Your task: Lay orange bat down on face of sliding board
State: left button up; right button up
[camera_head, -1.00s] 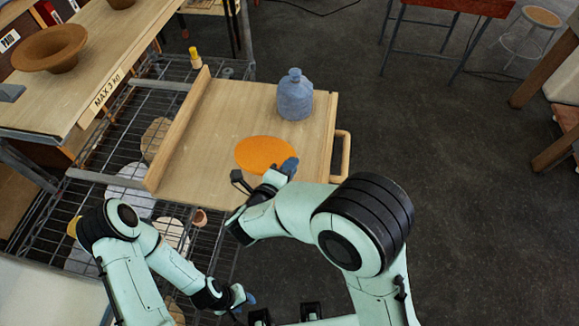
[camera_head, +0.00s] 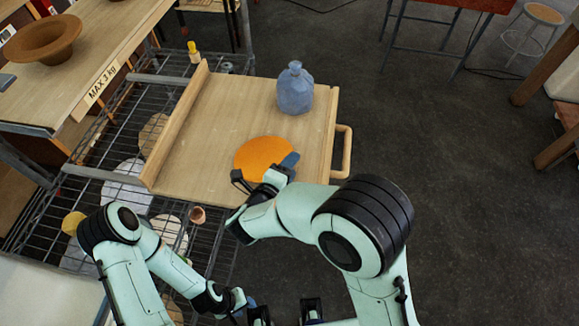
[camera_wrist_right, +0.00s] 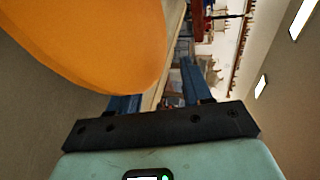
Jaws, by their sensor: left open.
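The orange bat (camera_head: 263,158) is a round flat disc at the near right part of the sliding board (camera_head: 215,125). It appears to lie face up, nearly flat on the board; whether its near edge touches is hidden. My right gripper (camera_head: 284,165) is at the bat's right near edge, one blue finger showing beside it. In the right wrist view the bat (camera_wrist_right: 95,40) fills the upper left and covers part of one finger. The fingers (camera_wrist_right: 155,90) stand apart with a visible gap. My left gripper (camera_head: 245,303) is low in the head view, away from the board, open and empty.
A blue-grey bottle (camera_head: 295,88) stands on the board's far right part. A wooden lip (camera_head: 175,125) runs along the board's left side, and a handle (camera_head: 346,150) is on its right. A wire rack (camera_head: 75,190) with round discs lies left and below.

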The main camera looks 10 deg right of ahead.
jog(key=b+v, duration=0.1)
jog(key=v, duration=1.2)
jog(key=shift+s+a, duration=0.15)
